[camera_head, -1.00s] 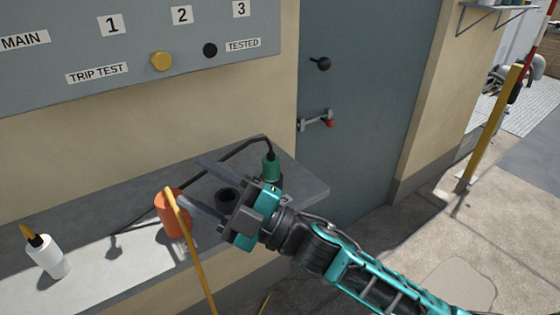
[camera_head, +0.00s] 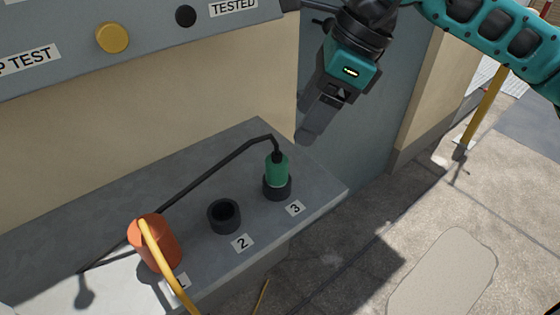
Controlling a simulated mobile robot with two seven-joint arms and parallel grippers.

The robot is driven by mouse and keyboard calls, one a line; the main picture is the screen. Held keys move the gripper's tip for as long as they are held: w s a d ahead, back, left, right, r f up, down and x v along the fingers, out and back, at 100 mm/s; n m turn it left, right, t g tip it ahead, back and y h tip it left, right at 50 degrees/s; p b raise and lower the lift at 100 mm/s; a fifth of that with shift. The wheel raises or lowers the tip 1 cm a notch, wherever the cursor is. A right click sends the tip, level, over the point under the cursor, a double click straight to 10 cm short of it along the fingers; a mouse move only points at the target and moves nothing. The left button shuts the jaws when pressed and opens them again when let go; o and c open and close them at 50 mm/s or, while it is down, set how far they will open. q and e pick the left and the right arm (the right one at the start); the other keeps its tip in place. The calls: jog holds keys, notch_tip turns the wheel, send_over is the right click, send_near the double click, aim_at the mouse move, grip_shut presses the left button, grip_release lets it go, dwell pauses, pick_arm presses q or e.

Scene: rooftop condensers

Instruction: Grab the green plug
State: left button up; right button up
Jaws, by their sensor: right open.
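The green plug (camera_head: 277,170) stands upright in the black socket (camera_head: 277,190) by label 3, near the right end of the grey ledge. A black cable (camera_head: 215,163) runs from its top to the left. My right gripper (camera_head: 308,121) is open and empty, above and to the right of the plug, apart from it. Its fingers point downward, in front of the grey door. My left gripper is not in view.
An empty black socket (camera_head: 224,217) by label 2 is left of the plug. An orange plug (camera_head: 153,243) with a yellow cable (camera_head: 165,263) is further left at label 1. The panel (camera_head: 60,37) with a yellow button (camera_head: 112,38) hangs above the ledge.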

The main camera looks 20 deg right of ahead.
aim_at(279, 160)
jog(key=shift+h, duration=0.3)
jog(key=x, duration=0.6)
jog(key=shift+w+d+f, duration=0.2)
jog(key=shift+w+f, duration=0.05)
jog(key=shift+w, duration=0.05)
jog(key=shift+a+x, duration=0.15)
jog(key=shift+x, duration=1.3)
jog(key=shift+a+x, duration=0.15)
jog(key=shift+x, duration=1.35)
jog(key=shift+w+r, duration=0.1)
jog(key=shift+r, duration=0.05)
jog(key=shift+c, duration=0.4)
jog(key=c, duration=1.1)
